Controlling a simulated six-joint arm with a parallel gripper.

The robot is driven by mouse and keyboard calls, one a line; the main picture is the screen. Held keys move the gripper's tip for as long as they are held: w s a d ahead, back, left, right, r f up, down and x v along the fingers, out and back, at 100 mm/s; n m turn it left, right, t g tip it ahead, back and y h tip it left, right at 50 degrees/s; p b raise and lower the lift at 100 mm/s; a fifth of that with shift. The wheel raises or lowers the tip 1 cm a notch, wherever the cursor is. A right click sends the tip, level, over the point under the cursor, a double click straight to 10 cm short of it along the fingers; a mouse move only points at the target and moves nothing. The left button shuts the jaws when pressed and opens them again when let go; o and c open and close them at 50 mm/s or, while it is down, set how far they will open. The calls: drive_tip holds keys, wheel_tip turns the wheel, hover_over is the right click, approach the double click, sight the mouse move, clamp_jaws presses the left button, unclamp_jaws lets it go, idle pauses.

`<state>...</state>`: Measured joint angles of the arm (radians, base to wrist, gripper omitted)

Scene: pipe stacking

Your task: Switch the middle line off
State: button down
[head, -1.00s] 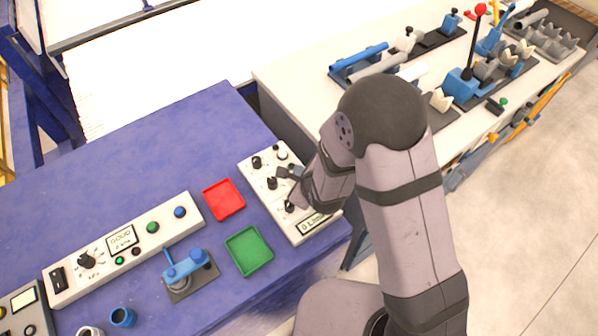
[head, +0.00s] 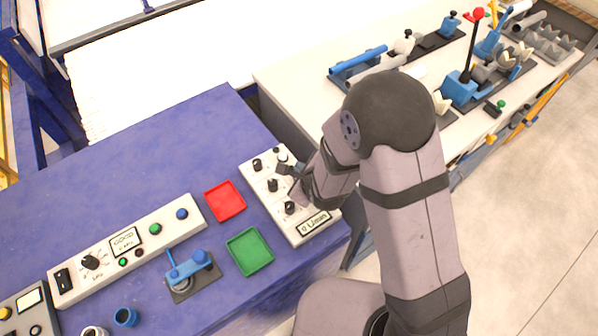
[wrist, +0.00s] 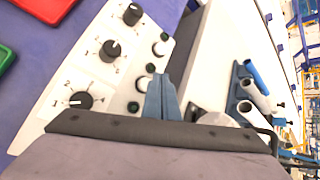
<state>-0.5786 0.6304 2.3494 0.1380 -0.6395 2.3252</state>
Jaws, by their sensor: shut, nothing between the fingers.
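The white control panel (head: 262,196) carries a row of three black knobs and a small display (head: 314,223) at its near end. The middle knob (head: 272,185) also shows in the wrist view (wrist: 110,51), between the far knob (wrist: 132,13) and the near knob (wrist: 80,100). Small round black and white controls run along the panel's other side, one pair (wrist: 145,77) level with the middle knob. My gripper (head: 283,169) is shut and empty over this side. In the wrist view its fingertips (wrist: 159,76) appear beside that pair; contact cannot be told, and the fingers hide part of the panel edge.
A red tray (head: 225,201) and a green tray (head: 249,252) lie left of the panel on the blue table (head: 140,160). A second panel (head: 120,243) and a blue lever device (head: 187,266) stand further left. A white bench (head: 300,72) with pipes and fixtures lies behind.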

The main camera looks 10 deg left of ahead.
wheel_tip(320, 180, up, 4)
drive_tip(key=shift+p, duration=1.1)
drive_tip(key=s+d+r+n+g+h, duration=0.2)
drive_tip(key=s+d+n, duration=0.1)
drive_tip(key=d+n, duration=0.35)
drive_tip(key=s+d+r+n+g+h, duration=0.1)
drive_tip(key=s+d+r+n+g, duration=0.15)
drive_tip(key=d+n, duration=0.4)
drive_tip(key=s+d+r+n+g+h, duration=0.1)
drive_tip(key=s+d+r+n+g, duration=0.2)
drive_tip(key=s+d+n, duration=0.5)
drive_tip(key=s+d, duration=0.2)
drive_tip(key=s, duration=0.2)
drive_tip(key=shift+s+d+r+n+g, duration=0.15)
drive_tip(key=shift+s+d+n+g, duration=0.15)
drive_tip(key=shift+s+d+g, duration=0.1)
drive_tip(key=c, duration=2.4)
unclamp_jaws()
drive_tip(key=shift+w, duration=0.1)
drive_tip(key=shift+c, duration=0.2)
